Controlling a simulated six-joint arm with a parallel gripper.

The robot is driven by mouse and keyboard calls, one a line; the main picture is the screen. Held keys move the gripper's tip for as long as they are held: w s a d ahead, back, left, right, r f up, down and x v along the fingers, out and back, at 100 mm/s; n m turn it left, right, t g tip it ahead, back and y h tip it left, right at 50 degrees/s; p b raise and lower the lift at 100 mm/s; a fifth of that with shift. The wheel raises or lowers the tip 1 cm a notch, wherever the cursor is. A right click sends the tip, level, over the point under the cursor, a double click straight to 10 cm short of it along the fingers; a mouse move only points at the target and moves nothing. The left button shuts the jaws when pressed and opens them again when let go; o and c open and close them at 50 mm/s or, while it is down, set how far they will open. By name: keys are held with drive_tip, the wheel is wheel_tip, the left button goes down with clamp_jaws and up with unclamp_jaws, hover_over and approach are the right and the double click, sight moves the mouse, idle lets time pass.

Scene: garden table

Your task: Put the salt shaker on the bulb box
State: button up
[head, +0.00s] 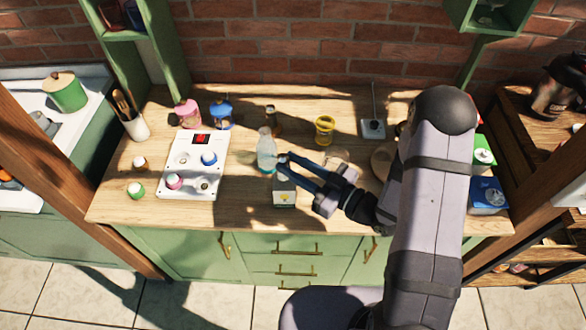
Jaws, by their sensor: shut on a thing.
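The bulb box (284,197) is a small pale box with a yellow mark, standing near the table's front edge. My gripper (281,164) reaches in from the right, just above and behind the bulb box in the picture. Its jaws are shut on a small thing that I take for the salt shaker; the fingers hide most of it. I cannot tell whether that thing touches the box top. A clear, pale-blue bottle (266,152) stands close to the left of the fingertips.
A yellow tin (325,130), a dark bottle (272,118) and a grey box with a cable (372,129) stand behind.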

drive_tip(key=shift+f, duration=1)
drive_tip(key=shift+f, duration=0.15)
drive_tip(key=o, duration=1.1)
drive_tip(key=shift+r, duration=0.2)
drive_tip(key=b+v, duration=0.4)
drive_tip(key=v, duration=0.8)
drive_tip(key=shift+b, duration=0.3)
